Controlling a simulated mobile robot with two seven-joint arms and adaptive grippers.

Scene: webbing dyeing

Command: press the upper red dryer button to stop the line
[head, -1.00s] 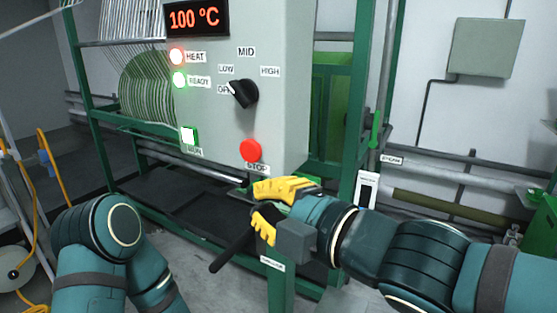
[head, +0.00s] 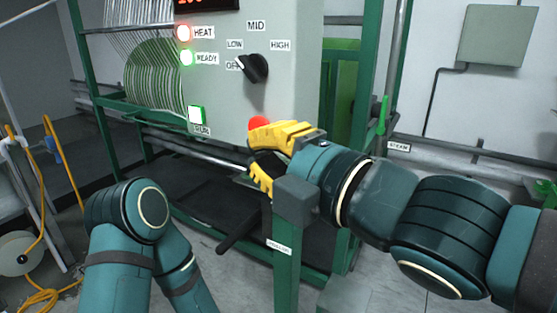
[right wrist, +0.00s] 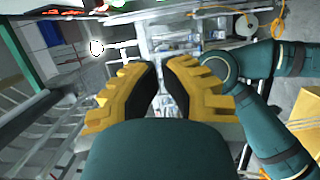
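The red stop button (head: 259,122) is on the lower part of the grey dryer panel (head: 225,95) in the head view. Only its upper part shows; my right gripper (head: 252,155) covers the rest and the label under it. The yellow fingers are in front of the button in the picture; I cannot tell whether they touch it. In the right wrist view the fingertips (right wrist: 160,62) are close together, with nothing held between them; the red button is not seen there. My left arm shows at the lower left, but its gripper is not in view.
The lit white RUN button (head: 196,115) is left of the red button. A black selector knob (head: 256,68) is above it, with lit HEAT (head: 184,33) and READY (head: 187,58) lamps. A green post (head: 286,255) stands below my gripper.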

